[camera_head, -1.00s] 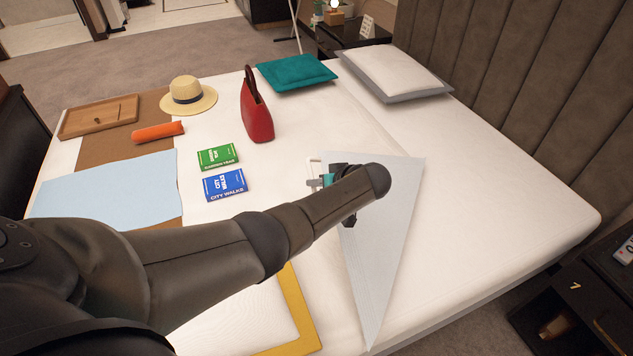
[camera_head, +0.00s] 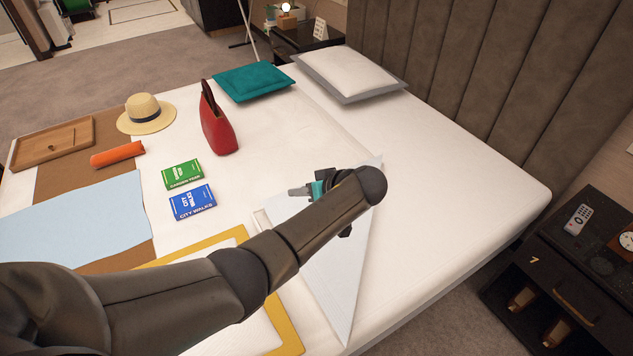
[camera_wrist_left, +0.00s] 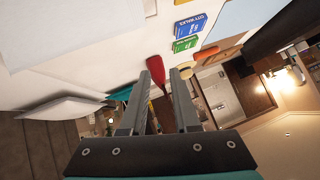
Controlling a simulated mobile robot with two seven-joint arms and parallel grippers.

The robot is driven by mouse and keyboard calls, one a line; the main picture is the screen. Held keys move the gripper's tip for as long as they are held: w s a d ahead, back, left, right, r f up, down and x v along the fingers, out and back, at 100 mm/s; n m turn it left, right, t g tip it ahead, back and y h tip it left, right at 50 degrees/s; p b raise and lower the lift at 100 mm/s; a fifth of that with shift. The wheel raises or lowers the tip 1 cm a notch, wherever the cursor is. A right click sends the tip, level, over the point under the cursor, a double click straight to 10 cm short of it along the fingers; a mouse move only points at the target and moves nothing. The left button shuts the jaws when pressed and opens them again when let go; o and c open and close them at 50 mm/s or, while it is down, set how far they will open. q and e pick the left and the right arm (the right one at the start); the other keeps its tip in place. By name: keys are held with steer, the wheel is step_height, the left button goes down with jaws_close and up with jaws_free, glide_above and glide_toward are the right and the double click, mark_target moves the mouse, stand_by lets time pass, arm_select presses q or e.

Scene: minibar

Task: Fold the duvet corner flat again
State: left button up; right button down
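The duvet corner (camera_head: 343,262) shows in the head view as a pale grey-blue triangle on the white duvet (camera_head: 440,200), near the front edge of the bed. Part of it is hidden by my left forearm. My left gripper (camera_head: 297,191) is over the upper left part of this triangle, pointing left. In the left wrist view my left gripper (camera_wrist_left: 158,95) has its two fingers apart, with nothing seen between them. I cannot tell whether the fingers touch the cloth. My right gripper is not in view.
A red handbag (camera_head: 217,125), green book (camera_head: 183,174) and blue book (camera_head: 192,202) lie beyond the gripper. A yellow-bordered white cloth (camera_head: 288,330) lies partly under my arm. A white pillow (camera_head: 348,70) rests by the headboard. A nightstand (camera_head: 570,260) stands right.

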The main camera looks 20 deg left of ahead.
arm_select(q)
steer(key=p+v, duration=0.1)
steer(key=v, duration=0.5)
steer(key=shift+d, duration=0.15)
